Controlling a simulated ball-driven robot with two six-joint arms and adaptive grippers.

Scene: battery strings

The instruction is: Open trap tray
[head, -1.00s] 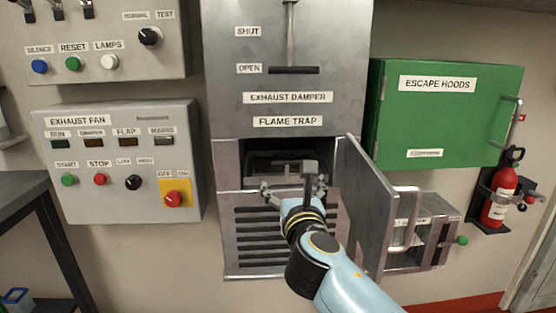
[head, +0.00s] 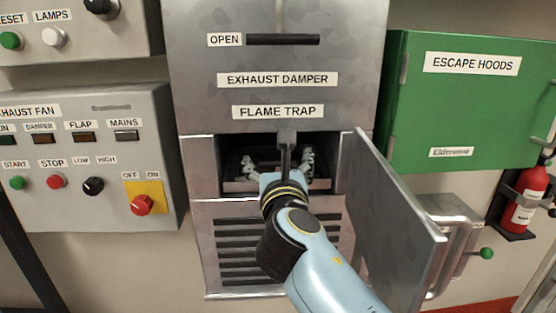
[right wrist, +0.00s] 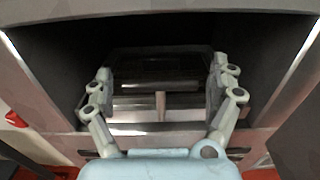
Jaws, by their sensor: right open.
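The flame trap compartment (head: 328,180) is an open dark recess under the FLAME TRAP label (head: 278,112). Its metal door (head: 390,225) stands swung open to the right. A grey metal tray (head: 236,186) sits inside, partly hidden behind my wrist; its pale front strip (right wrist: 185,115) shows in the right wrist view, with a dark slab (right wrist: 155,70) behind it. A short pale upright piece (right wrist: 160,105) shows at the middle of the strip. My right gripper (head: 277,163) is open at the recess mouth, its fingers (right wrist: 162,85) spread either side of this piece. Contact cannot be told.
A fan control panel (head: 75,180) is on the left wall. A green ESCAPE HOODS cabinet (head: 460,110) and a fire extinguisher (head: 522,200) are on the right. The open door stands close to the right of my forearm. A slotted grille (head: 240,250) lies below the recess.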

